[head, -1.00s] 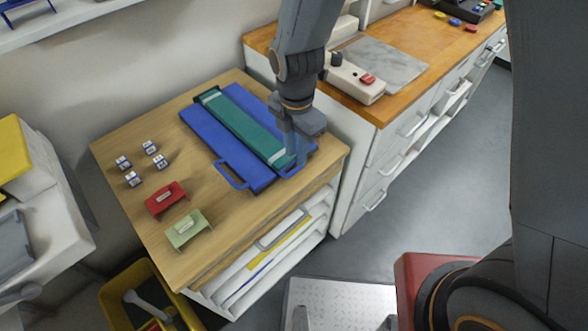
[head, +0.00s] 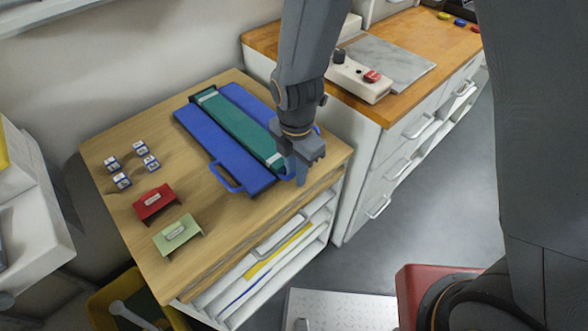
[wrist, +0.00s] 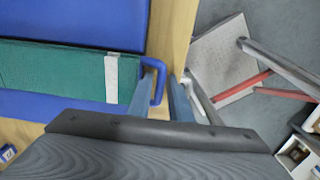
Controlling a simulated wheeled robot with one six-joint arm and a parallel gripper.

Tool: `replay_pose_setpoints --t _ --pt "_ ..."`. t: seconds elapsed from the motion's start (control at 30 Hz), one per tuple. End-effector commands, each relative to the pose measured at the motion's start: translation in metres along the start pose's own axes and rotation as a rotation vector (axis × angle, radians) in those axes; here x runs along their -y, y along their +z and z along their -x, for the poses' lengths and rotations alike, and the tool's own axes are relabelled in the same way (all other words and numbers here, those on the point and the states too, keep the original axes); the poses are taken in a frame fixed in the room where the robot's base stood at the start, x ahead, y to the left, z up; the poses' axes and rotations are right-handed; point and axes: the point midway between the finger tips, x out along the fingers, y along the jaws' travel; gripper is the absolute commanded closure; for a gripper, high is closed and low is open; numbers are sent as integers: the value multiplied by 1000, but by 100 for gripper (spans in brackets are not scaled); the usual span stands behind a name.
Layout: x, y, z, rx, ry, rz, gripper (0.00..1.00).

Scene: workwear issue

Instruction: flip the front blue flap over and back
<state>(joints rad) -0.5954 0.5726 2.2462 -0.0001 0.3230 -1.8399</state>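A folding board lies on the wooden cabinet top, with a left blue flap (head: 208,142), a green middle strip (head: 240,132) and a right blue flap (head: 244,100), all flat. My gripper (head: 298,172) points down at the board's near end. Its fingers (wrist: 160,98) are apart, around or just above that loop; I cannot tell which. I cannot tell which flap is called front.
A red bracket (head: 155,202), a green bracket (head: 178,234) and several small labelled cubes (head: 122,180) stand left of the board. An orange-topped counter (head: 415,85) with a white control box (head: 358,80) is at right. Open shelves are below the cabinet top.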

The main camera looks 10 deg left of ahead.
Motion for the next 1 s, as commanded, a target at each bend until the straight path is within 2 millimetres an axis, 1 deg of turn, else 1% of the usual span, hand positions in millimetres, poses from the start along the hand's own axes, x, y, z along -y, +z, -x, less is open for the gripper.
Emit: replay_pose_setpoints --t 0.03,0.07,0.1,0.5,0.63,0.9,1.0 --pt "0 0 0 0 0 0 92" --pt "0 0 0 0 0 0 97" --pt "0 0 0 0 0 0 98" --pt "0 0 2 0 -1 -1 98" --pt "0 0 13 0 0 -1 98" --pt "-3 -1 45 0 0 -1 98" --pt "-4 0 51 0 1 -1 98"
